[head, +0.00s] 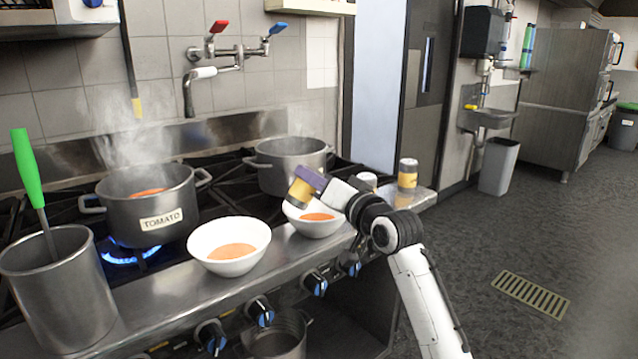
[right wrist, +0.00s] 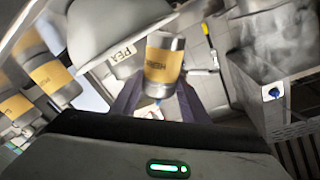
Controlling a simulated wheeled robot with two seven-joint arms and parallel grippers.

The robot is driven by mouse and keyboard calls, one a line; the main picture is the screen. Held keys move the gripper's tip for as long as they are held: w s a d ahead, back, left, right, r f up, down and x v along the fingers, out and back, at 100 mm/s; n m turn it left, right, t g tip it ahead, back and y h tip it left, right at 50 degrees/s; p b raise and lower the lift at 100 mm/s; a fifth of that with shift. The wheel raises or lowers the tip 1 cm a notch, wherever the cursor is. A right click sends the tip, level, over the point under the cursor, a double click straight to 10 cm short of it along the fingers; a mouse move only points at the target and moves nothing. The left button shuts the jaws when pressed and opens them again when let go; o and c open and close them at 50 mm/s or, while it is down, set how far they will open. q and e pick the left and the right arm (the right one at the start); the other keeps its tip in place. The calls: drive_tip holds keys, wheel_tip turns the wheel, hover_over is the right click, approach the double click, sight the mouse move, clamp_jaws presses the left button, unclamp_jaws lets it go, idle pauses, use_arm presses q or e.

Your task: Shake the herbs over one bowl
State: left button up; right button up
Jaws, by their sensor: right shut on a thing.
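My right gripper (head: 314,182) is shut on a shaker (head: 299,193) with a yellow-orange label and metal ends. It holds the shaker tilted, just above the right white bowl (head: 328,229), which has orange soup in it. In the right wrist view the shaker (right wrist: 164,60) sits between the two dark fingers; its label text is blurred. A second white bowl (head: 205,240) with orange soup stands to the left on the stove's front ledge, with no gripper near it. I cannot see whether anything falls from the shaker. My left gripper is not in view.
A steaming pot labelled TOMATO (head: 150,222) sits over a blue flame (head: 118,258). Another pot (head: 290,170) stands behind the bowls. Two more shakers (head: 407,174) (head: 368,180) stand right of my gripper. A metal container (head: 60,300) with a green-handled utensil (head: 27,170) is at left.

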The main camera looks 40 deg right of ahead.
drive_tip(key=m, duration=0.2)
drive_tip(key=shift+a+r+m, duration=0.25)
drive_tip(key=shift+m, duration=0.15)
drive_tip(key=m, duration=0.3)
drive_tip(key=r+m+p, duration=0.1)
drive_tip(key=shift+a+m, duration=0.25)
drive_tip(key=shift+m, duration=0.15)
drive_tip(key=m+p, duration=0.2)
drive_tip(key=r+m+p, duration=0.1)
drive_tip(key=m+p, duration=0.1)
drive_tip(key=p, duration=0.1)
drive_tip(key=shift+d+r, duration=0.1)
drive_tip(key=shift+r, duration=0.1)
drive_tip(key=shift+m+p, duration=1.1)
drive_tip(key=shift+p, duration=0.1)
drive_tip(key=shift+m+p, duration=0.8)
drive_tip(key=shift+p, duration=0.05)
drive_tip(key=shift+d+m+p, duration=0.1)
drive_tip(key=shift+m+p, duration=0.45)
drive_tip(key=shift+m, duration=0.05)
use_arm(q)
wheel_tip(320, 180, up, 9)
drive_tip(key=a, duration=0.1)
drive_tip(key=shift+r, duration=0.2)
use_arm(e)
drive_tip(key=shift+f, duration=0.1)
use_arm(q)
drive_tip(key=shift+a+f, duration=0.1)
